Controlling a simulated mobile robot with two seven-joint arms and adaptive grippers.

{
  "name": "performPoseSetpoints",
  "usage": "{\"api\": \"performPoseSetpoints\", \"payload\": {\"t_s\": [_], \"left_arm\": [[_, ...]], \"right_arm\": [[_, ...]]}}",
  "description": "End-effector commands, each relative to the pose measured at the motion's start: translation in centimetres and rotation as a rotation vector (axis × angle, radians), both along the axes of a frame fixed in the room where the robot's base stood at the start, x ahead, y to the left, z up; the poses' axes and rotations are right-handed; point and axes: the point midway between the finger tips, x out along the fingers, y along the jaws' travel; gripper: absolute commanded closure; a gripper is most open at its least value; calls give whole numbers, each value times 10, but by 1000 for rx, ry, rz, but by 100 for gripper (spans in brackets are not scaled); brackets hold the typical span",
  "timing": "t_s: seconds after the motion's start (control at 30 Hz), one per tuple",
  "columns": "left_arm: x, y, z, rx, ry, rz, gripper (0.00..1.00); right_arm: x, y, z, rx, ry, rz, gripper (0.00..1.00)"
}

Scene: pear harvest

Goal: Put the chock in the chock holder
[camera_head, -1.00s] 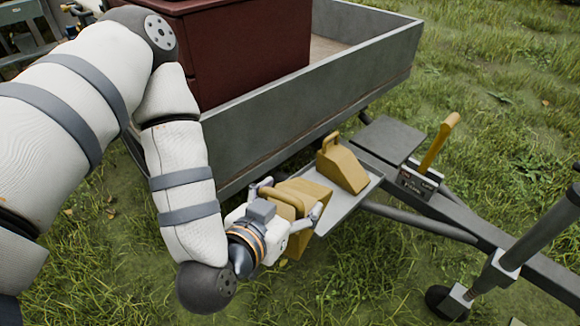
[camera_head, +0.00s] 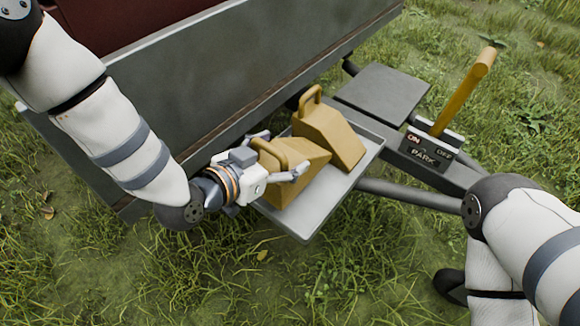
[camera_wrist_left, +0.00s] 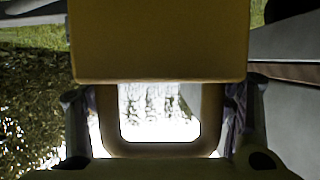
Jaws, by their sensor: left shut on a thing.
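My left gripper (camera_head: 283,156) is shut on the handle of a yellow wedge-shaped chock (camera_head: 303,175). In the left wrist view the chock body (camera_wrist_left: 160,40) fills the top middle, with its handle loop below and a finger on each side. The chock holder, a grey tray (camera_head: 310,222) beside the trailer, lies under the held chock. I cannot tell if the chock touches it. A second yellow chock (camera_head: 335,138) sits on the tray's far side, right beside the held one. My right gripper is out of view.
The grey trailer wall (camera_head: 215,85) rises close behind my left gripper. A grey plate (camera_head: 382,92) and a yellow brake lever (camera_head: 465,90) with a PARK label stand to the right. My right arm (camera_head: 535,235) enters from the right. Grass is open in front.

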Motion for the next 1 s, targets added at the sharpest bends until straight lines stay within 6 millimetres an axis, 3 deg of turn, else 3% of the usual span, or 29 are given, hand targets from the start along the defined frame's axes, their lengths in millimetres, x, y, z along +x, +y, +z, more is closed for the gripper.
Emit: {"api": "performPoseSetpoints", "payload": {"t_s": [0.3, 0.67, 0.7, 0.77, 1.0], "left_arm": [[0, 0, -46, -3, -3, 1, 87], [1, 0, -49, -3, -5, 2, 87], [0, 0, -50, -1, -3, 2, 19], [0, 0, -50, -1, -3, 2, 5], [0, 0, -50, -1, -3, 2, 5]], "right_arm": [[-4, 0, -10, 0, 13, 0, 63], [-4, 0, -11, 0, 14, 0, 63], [-4, 0, -11, 0, 14, 0, 63], [-4, 0, -11, 0, 13, 0, 63], [-4, 0, -11, 0, 13, 0, 63]]}}
